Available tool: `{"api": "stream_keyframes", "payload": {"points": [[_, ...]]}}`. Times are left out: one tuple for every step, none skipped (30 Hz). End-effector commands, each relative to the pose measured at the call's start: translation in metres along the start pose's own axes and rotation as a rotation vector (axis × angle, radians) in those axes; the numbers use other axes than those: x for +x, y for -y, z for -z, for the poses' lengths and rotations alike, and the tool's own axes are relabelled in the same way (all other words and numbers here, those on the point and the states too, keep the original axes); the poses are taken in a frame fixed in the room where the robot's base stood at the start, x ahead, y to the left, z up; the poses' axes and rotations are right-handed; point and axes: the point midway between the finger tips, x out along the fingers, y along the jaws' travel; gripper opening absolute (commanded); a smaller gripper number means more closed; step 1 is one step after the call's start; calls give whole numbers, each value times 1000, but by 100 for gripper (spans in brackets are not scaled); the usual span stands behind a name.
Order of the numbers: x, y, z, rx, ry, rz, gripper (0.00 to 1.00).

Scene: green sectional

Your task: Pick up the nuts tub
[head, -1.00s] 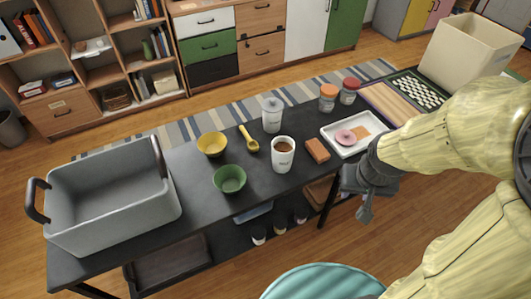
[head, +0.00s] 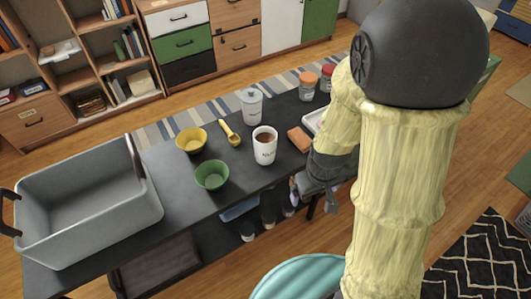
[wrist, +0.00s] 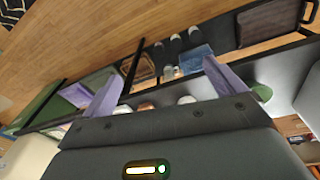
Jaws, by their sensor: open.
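The nuts tub (head: 265,148) is a white, open-topped cup with brown contents and dark lettering, upright on the black table (head: 135,240). It stands between the green bowl and a reddish-brown block. My gripper (head: 330,203) is at the table's front edge, to the right of the tub and apart from it, partly hidden by my arm. In the wrist view, my gripper (wrist: 163,85) has its two pale purple fingers wide apart with nothing held between them. I cannot make out the tub for sure in the wrist view.
A yellow bowl (head: 191,140), a yellow scoop (head: 229,133), a green bowl (head: 211,175) and a lidded white canister (head: 252,105) stand near the tub. The brown block (head: 299,139) lies to its right. A large grey bin (head: 90,215) fills the table's left end.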

Motion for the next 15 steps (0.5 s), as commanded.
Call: {"api": "stream_keyframes", "payload": {"points": [[29,8,-1,-73,26,-15,95],[40,10,-1,-113,38,-25,95],[55,13,-1,-171,52,-43,95],[66,15,-2,-214,64,-57,95],[76,17,-2,-258,75,-74,95],[91,19,-3,-319,91,-97,95],[101,20,-3,-364,103,-117,95],[111,21,-4,-410,114,-137,95],[123,21,-4,-474,130,-167,95],[132,21,-4,-522,140,-192,95],[141,21,-4,-571,152,-217,95],[152,20,-3,-637,166,-254,95],[160,20,-3,-687,178,-281,95],[167,19,-2,-739,189,-312,95],[176,18,0,-807,205,-354,95]]}}
